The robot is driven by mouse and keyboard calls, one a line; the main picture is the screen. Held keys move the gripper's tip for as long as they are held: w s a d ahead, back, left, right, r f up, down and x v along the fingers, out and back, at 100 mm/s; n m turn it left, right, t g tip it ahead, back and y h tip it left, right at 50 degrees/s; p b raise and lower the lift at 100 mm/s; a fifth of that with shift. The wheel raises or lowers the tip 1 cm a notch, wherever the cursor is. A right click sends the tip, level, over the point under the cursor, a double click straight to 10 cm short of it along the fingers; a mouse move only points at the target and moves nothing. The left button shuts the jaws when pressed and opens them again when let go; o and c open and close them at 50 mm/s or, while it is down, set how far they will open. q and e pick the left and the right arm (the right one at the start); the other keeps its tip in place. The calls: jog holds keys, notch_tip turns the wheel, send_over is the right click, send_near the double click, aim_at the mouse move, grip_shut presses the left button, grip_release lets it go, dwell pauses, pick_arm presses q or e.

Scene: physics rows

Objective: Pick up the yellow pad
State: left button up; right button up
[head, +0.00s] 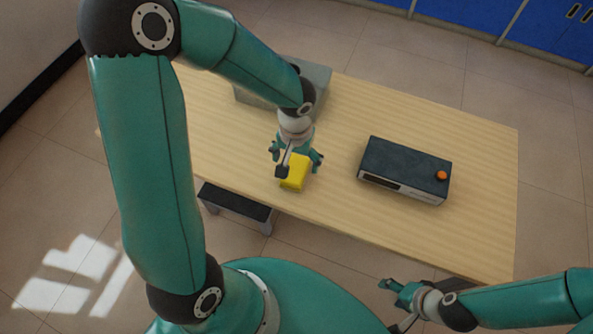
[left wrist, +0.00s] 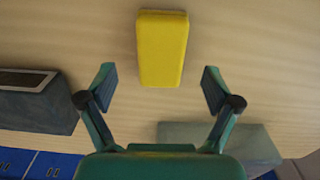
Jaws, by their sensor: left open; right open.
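The yellow pad (head: 295,174) is a small rounded block lying on the wooden table near its front edge. It also shows in the left wrist view (left wrist: 162,48), at the top middle. My left gripper (head: 296,160) is over the pad in the head view and partly covers it. In the left wrist view its two fingers (left wrist: 160,88) are spread wide and empty, with the pad lying beyond the gap between them. My right gripper (head: 396,304) is open and empty, low in the head view, off the front edge of the table.
A dark box with an orange knob (head: 405,170) stands on the table (head: 480,150) to the right of the pad. A grey block (head: 317,77) stands at the back, partly behind my left arm. A dark-topped step (head: 235,205) is by the front edge. The table's right end is clear.

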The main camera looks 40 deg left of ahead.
aim_at(295, 168)
pick_arm(q)
notch_tip(295, 168, down, 4)
jog(key=shift+f, duration=0.15)
jog(key=shift+c, duration=0.3)
jog(key=c, duration=1.2)
notch_tip(295, 168, up, 20)
jog(key=shift+r+p, duration=0.1)
jog(key=shift+p, duration=0.7)
